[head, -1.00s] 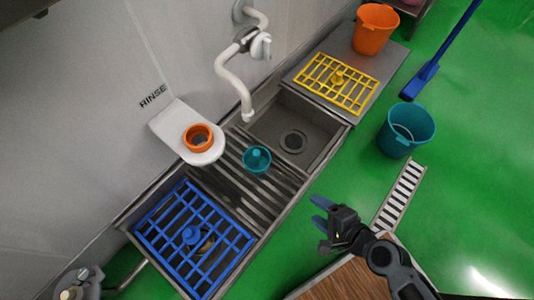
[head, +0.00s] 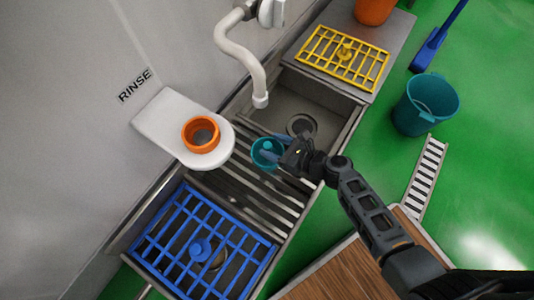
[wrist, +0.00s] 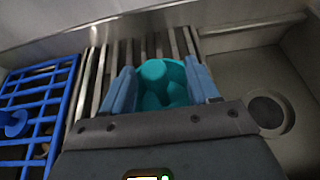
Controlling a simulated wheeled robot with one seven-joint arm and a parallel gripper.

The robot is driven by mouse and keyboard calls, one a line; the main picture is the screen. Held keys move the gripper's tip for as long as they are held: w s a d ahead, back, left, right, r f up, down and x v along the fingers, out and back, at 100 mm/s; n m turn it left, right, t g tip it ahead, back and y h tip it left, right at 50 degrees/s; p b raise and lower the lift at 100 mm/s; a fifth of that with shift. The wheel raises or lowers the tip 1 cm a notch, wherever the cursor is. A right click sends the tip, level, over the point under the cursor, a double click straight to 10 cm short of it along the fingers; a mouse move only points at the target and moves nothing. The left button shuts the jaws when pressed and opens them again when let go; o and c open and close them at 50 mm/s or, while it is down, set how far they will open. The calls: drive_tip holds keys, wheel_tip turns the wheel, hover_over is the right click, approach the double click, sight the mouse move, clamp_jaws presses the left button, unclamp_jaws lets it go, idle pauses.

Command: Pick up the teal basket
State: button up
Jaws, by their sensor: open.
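The teal basket (head: 264,153) is a small round cup-like piece with a raised knob in its middle. It sits on the slatted metal rack between the two basins. In the wrist view the teal basket (wrist: 160,72) lies between the two blue fingers of my gripper (wrist: 163,84). The fingers are spread, one on each side of it. In the head view my gripper (head: 276,154) reaches the basket from the right and partly covers it. I cannot tell whether the fingers touch it.
A blue grid (head: 165,229) covers the near basin; the far basin (head: 322,100) is open. An orange ring (head: 189,140) stands on a white shelf (head: 160,118) by the wall. A white tap (head: 240,48) hangs over the sink. A yellow grid (head: 318,49) and a teal bucket (head: 407,112) are farther right.

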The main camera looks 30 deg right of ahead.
sight(265, 146)
drive_tip(key=b+x, duration=0.1)
drive_tip(key=x, duration=0.1)
drive_tip(key=b+x, duration=0.1)
drive_tip(key=shift+w+a+f, duration=0.1)
drive_tip(key=shift+a+f, duration=0.25)
drive_tip(key=shift+a, duration=0.05)
drive_tip(key=shift+w+a, duration=0.2)
drive_tip(key=shift+w, duration=0.2)
clamp_jaws()
